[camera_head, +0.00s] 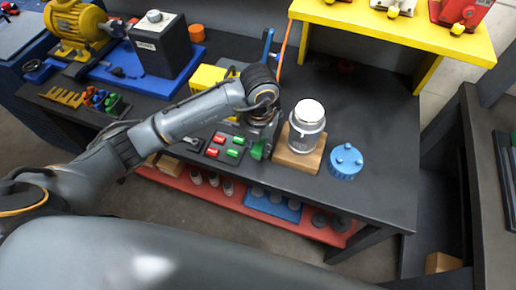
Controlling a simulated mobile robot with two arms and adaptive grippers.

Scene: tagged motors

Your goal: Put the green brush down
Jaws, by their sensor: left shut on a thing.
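My left gripper (262,136) points down over the middle of the dark workbench (375,195). It is shut on the green brush (258,150), of which a small green part shows below the fingers. The rest of the brush is hidden by the gripper and wrist. I cannot tell whether the brush touches the bench top. My right gripper is not in view.
Close right of the gripper, a grey canister with a white top (309,112) stands on a wooden block (297,157). A blue knobbed cap (345,161) lies farther right. Left is a panel with red and green switches (226,148). A yellow shelf (390,30) stands behind.

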